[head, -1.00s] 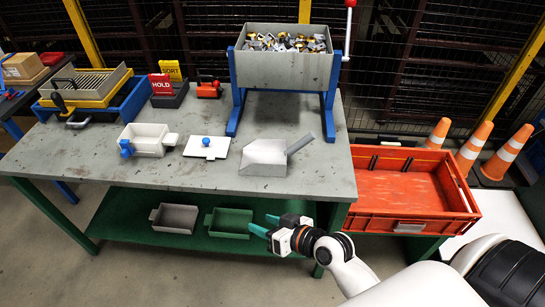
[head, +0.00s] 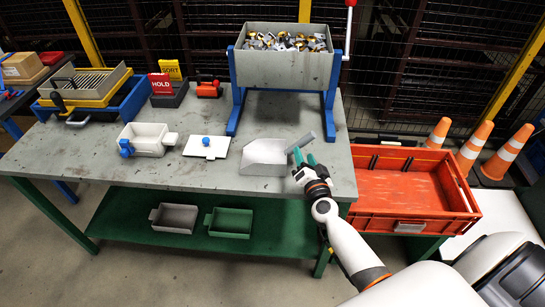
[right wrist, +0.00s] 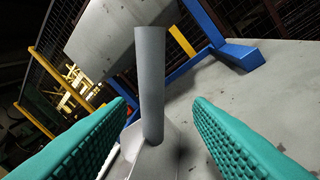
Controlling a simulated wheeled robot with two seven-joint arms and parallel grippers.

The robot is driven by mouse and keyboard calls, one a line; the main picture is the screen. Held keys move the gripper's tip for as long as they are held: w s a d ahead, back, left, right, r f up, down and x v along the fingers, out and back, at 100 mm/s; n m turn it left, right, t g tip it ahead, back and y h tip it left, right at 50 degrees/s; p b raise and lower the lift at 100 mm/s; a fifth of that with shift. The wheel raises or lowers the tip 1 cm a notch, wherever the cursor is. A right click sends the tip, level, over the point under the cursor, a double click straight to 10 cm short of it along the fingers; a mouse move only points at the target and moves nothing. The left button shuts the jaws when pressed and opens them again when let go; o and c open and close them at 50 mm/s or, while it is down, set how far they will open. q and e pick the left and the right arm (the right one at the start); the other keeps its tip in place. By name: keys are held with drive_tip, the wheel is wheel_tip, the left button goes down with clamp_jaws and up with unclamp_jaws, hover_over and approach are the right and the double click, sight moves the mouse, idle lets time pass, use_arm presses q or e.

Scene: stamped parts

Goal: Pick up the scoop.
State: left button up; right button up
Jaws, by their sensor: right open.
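The grey metal scoop (head: 264,158) lies on the workbench near its right end, its handle (head: 301,143) angled up to the right. My right gripper (head: 305,160) is at the handle, above the bench's right front part. In the right wrist view the scoop handle (right wrist: 151,85) stands between the two green fingers (right wrist: 160,122), with gaps on both sides. The right gripper is open and holds nothing. The scoop's pan shows only partly below the handle in that view. My left gripper is not in view.
A hopper (head: 284,68) of small parts stands on blue legs behind the scoop. A white lid (head: 207,147) and a white box (head: 149,138) lie to its left. A red crate (head: 400,212) stands right of the bench (head: 95,160).

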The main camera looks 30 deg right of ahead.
drive_tip(key=x, duration=0.2)
drive_tip(key=a+b+x, duration=0.1)
drive_tip(key=x, duration=0.2)
drive_tip(key=shift+w+f, duration=0.1)
drive_tip(key=shift+w, duration=0.25)
clamp_jaws()
